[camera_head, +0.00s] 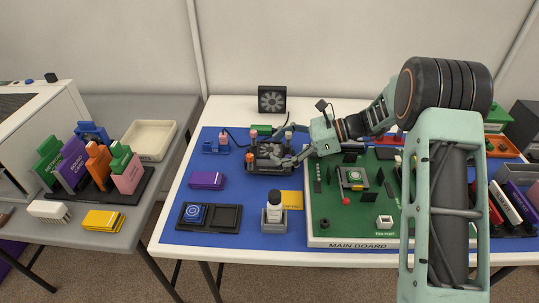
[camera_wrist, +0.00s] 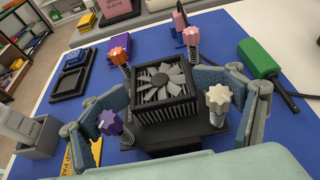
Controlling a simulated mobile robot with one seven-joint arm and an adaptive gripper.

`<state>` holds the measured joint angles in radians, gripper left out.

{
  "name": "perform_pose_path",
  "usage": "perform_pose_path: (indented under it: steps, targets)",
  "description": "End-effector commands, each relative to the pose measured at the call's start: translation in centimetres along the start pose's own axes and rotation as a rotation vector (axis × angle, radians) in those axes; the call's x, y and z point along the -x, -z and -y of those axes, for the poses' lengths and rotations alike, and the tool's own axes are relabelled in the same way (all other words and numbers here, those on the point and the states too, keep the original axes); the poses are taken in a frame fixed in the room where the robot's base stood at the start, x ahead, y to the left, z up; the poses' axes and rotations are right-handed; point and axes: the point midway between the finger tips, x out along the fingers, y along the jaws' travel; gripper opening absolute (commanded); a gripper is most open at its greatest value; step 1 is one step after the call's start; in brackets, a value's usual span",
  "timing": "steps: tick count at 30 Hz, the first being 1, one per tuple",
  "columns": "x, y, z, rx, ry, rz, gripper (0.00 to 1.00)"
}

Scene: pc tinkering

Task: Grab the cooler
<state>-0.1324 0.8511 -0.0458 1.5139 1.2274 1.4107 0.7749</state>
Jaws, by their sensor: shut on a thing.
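The cooler (camera_wrist: 166,88) is a black finned block with a grey-bladed fan on top, set on a dark base. Knobs on springs stand at its corners: orange, pink, purple and white. My gripper (camera_wrist: 163,98) is shut on the cooler, with one finger on its left side and one on its right. In the head view the cooler (camera_head: 267,160) is on or just over the blue mat, partly covered by my gripper (camera_head: 276,148). I cannot tell whether its base touches the mat.
The green main board (camera_head: 330,215) lies to the right. A black fan (camera_head: 272,98) stands behind. A green block (camera_wrist: 258,58) lies close by my right finger.

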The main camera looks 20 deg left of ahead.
Motion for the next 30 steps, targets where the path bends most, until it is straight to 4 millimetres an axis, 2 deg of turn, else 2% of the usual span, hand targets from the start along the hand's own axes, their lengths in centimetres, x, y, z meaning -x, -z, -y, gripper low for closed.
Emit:
perform_pose_path:
  steps: [12,17,20,21,22,23,24,30]
  targets:
    - [0.6,0.3,0.1,-0.001,0.006,-0.009,0.38]
    - [0.9,-0.3,0.2,0.000,0.008,-0.010,0.38]
    - [1.4,-1.4,0.2,0.000,0.010,-0.008,0.39]
    - [1.7,-2.1,0.2,0.003,0.011,-0.007,0.33]
    - [1.9,-2.6,0.3,0.004,0.011,-0.006,0.33]
    - [2.2,-3.2,0.3,0.004,0.012,-0.006,0.27]
    - [2.5,-3.8,-0.3,0.003,0.012,-0.004,0.20]
    - [4.0,-7.3,-3.7,0.003,0.008,-0.003,0.20]
